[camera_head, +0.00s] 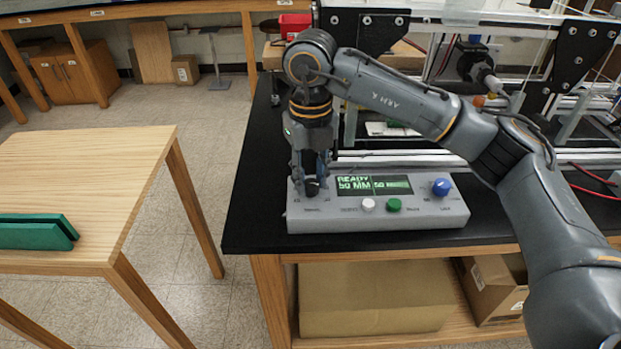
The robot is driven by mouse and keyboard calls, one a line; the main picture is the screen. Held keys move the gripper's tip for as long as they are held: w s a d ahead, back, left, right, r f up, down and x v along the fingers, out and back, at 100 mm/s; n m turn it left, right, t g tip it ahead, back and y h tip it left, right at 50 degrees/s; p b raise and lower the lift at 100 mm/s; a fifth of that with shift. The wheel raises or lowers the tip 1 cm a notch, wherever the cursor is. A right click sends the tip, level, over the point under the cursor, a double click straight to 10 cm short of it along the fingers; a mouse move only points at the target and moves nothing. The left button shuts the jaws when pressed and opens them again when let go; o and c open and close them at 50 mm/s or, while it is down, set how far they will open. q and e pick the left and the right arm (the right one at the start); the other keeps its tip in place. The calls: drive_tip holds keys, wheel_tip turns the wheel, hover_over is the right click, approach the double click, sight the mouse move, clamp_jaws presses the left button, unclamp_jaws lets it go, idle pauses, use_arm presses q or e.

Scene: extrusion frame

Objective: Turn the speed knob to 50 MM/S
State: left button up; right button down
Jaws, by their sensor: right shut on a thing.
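A grey control box (428,209) sits on the black bench top. Its green-lit display (374,186) reads "READY" and "50 MM", with more small text beside it. A white button (368,205), a green button (393,205) and a blue knob (440,187) are on its face. My right gripper (313,186) points down over the left end of the box, where it is shut on the dark speed knob. The fingers hide most of that knob and its scale. My left gripper is out of view.
An aluminium extrusion frame (400,158) with black plates stands behind the box. A wooden table (80,165) with a green object (38,232) is at the left. Cardboard boxes (375,297) lie on the shelf below. The bench's front left corner (250,215) is clear.

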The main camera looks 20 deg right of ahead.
sight(310, 183)
drive_tip(key=shift+m, duration=0.8)
drive_tip(key=c, duration=1)
unclamp_jaws()
drive_tip(key=shift+r, duration=0.25)
wheel_tip(310, 183, up, 12)
drive_tip(key=shift+f, duration=0.25)
